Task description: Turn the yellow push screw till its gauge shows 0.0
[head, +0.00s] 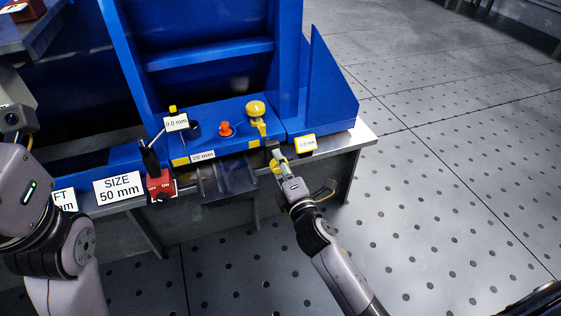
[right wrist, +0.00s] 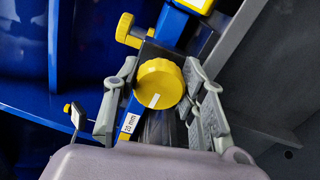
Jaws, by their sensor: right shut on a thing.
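The yellow push screw (right wrist: 160,84) has a round ribbed knob with a white mark, seen in the right wrist view between my right gripper's fingers. In the head view its knob (head: 275,167) shows partly at the bench's front edge. My right gripper (head: 281,158) is shut on the knob from the front. A yellow-framed gauge (head: 306,143) stands just right of the screw; its small figure looks like 2.0 mm but is hard to read. My left arm is at the left edge of the head view; its fingers do not show.
A dial on a stand reads 0.0 mm (head: 176,122). An orange knob (head: 226,129) and a yellow knob (head: 256,108) sit on the blue fixture (head: 210,112). A red switch box (head: 160,185) and a SIZE 50 mm sign (head: 119,187) are left. The floor at right is clear.

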